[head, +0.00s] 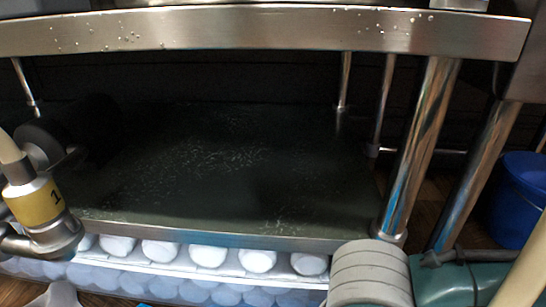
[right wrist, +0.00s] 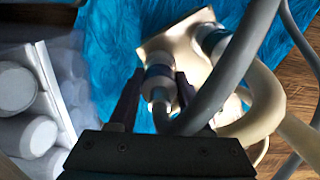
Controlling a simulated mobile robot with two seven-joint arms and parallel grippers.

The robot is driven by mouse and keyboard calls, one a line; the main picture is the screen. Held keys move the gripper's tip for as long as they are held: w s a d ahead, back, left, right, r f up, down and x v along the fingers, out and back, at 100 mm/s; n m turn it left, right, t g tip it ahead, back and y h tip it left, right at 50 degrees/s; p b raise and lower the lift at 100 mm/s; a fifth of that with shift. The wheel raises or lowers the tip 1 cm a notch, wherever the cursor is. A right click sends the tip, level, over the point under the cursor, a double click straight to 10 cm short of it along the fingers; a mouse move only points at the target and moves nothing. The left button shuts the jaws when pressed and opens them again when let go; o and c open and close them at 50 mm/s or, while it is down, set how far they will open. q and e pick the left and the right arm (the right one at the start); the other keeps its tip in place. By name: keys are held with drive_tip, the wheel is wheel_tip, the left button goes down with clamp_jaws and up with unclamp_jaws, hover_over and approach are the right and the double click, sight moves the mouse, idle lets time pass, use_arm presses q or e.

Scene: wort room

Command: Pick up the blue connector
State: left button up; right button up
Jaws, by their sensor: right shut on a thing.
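In the right wrist view, my right gripper (right wrist: 160,82) has its two dark fingers on either side of a connector (right wrist: 157,70) with a blue-grey collar and a pale metallic end. It is shut on this connector. A grey hose curves close in front of it and hides part of its lower end. The connector is at a cream-coloured block (right wrist: 178,42); I cannot tell whether it is still attached. A second fitting with a blue-grey band (right wrist: 213,40) sits on the block's right side. I cannot make out the connector or either gripper in the head view.
A metal fitting labelled 1 (head: 38,205) is at left, a blue bucket (head: 518,195) at right. Thick hoses (right wrist: 262,95) crowd the wrist view's right.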

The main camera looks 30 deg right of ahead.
clamp_jaws()
wheel_tip(320, 180, up, 10)
drive_tip(key=p, duration=0.9)
drive_tip(key=shift+p, duration=0.3)
drive_tip(key=shift+r+p, duration=2.25)
drive_tip(key=shift+p, duration=0.5)
